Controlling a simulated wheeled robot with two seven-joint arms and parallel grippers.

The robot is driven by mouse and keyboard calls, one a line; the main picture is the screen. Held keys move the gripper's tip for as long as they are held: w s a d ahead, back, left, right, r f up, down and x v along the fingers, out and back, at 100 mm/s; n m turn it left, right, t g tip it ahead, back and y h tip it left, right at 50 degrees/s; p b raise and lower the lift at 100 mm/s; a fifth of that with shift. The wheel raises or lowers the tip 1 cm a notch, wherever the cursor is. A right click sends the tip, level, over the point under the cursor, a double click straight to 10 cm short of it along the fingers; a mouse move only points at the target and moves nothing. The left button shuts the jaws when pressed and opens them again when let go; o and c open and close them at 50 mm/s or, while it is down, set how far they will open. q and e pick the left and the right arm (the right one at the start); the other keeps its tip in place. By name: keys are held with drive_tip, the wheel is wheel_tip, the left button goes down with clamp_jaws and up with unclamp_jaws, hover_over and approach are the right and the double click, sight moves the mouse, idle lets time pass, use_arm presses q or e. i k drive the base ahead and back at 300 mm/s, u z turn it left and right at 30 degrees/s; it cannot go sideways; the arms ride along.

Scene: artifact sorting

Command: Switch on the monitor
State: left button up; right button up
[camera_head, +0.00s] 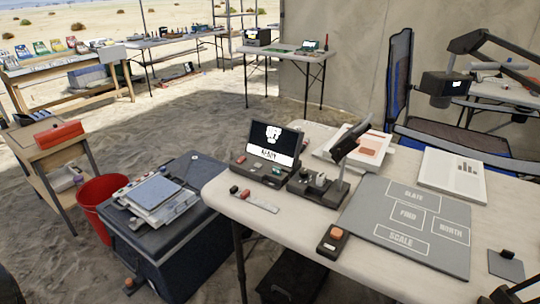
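A small monitor (273,143) stands on the left part of the near table, on a dark base with buttons. Its screen is lit, with a white emblem on black and a white band with dark lettering below. Right of it is a dark device (318,187) with knobs and a tilted dark panel (350,142) on a post. A black box with an orange button (332,240) lies at the table's front edge. Neither gripper can be made out. A dark shape at the lower right edge is too cut off to identify.
A grey mat with labelled fields (408,270) covers much of the near table (225,190). A white strip (255,202) lies near the front edge. A dark chest (180,235) and a red bucket (100,195) stand left. A blue chair (400,75) stands behind.

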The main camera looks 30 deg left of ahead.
sight(242, 158)
drive_tip(key=u, duration=2.35)
drive_tip(key=i, duration=1.3)
drive_tip(key=z, duration=1.85)
